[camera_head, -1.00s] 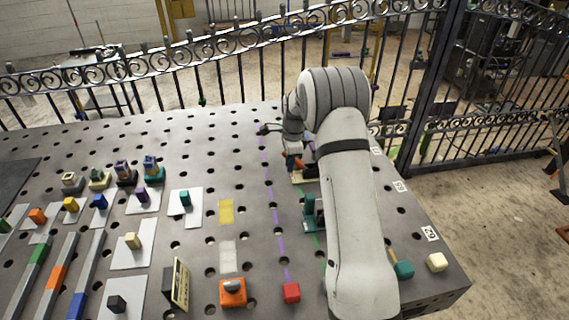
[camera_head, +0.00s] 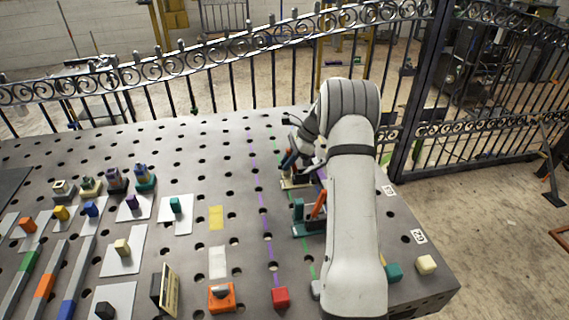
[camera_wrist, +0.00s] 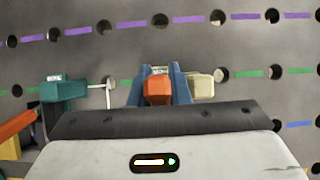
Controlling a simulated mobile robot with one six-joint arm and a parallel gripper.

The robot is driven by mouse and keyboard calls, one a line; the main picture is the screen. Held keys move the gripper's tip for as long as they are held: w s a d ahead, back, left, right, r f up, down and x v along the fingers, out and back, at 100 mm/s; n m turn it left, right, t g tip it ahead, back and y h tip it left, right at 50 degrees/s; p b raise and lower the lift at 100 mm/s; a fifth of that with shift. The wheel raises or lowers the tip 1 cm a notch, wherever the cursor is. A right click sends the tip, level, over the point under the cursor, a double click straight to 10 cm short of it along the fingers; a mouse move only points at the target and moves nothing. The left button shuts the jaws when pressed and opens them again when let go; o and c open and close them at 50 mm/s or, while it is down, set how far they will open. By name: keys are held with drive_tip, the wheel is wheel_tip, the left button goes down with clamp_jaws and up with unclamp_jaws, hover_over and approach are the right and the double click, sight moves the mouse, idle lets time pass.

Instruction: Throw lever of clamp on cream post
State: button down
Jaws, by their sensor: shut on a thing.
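The clamp on the cream post (camera_wrist: 203,86) shows beside my gripper in the wrist view; its cream base (camera_head: 297,183) shows in the head view, partly hidden by my arm. Its orange lever (camera_wrist: 158,88) sits between the blue fingers of my gripper (camera_wrist: 159,78). The gripper is shut on this lever. In the head view my gripper (camera_head: 290,160) is low over the cream base, and the lever's exact angle is hard to tell there.
A teal clamp (camera_head: 299,211) with a raised orange lever (camera_head: 319,204) stands nearer, close to my arm; it also shows left in the wrist view (camera_wrist: 63,90). A red block (camera_head: 281,296) and an orange block (camera_head: 221,297) lie near the front.

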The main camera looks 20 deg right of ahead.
drive_tip(key=shift+s+d+y, duration=0.1)
drive_tip(key=shift+d+y, duration=0.25)
drive_tip(key=shift+y, duration=0.15)
drive_tip(key=shift+s+f, duration=0.1)
idle(0.4)
drive_tip(key=c, duration=1.4)
unclamp_jaws()
drive_tip(key=shift+d, duration=0.1)
drive_tip(key=shift+o, duration=0.2)
drive_tip(key=shift+d+r, duration=0.1)
drive_tip(key=shift+r, duration=0.1)
drive_tip(key=b+v, duration=0.1)
drive_tip(key=v, duration=0.6)
drive_tip(key=shift+d+r, duration=0.15)
drive_tip(key=shift+d, duration=0.05)
